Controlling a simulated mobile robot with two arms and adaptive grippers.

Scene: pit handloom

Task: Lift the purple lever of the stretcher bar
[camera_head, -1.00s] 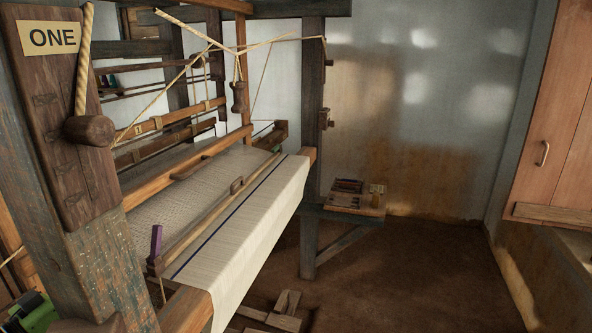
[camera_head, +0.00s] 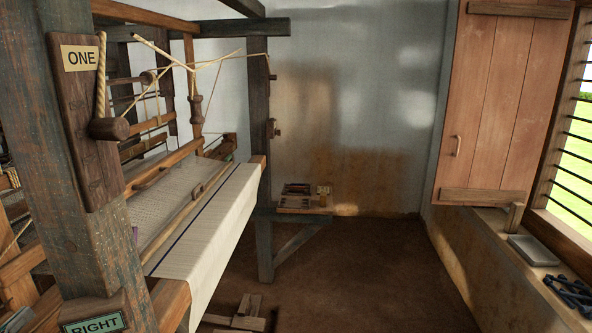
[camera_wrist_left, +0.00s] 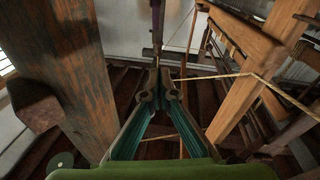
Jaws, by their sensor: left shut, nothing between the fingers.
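The stretcher bar (camera_head: 186,218) lies across the pale cloth (camera_head: 217,218) on the loom in the head view. An upright dark purple piece (camera_wrist_left: 158,22), which looks like the lever, stands just beyond the tips. I cannot tell whether they touch. My right gripper is not in view.
The thick post (camera_head: 75,170) with the ONE plate (camera_head: 79,58) stands close at left in the head view. In the wrist view, a wooden post (camera_wrist_left: 65,70) is at left and a beam (camera_wrist_left: 250,75) at right. The floor (camera_head: 345,275) right of the loom is mostly clear.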

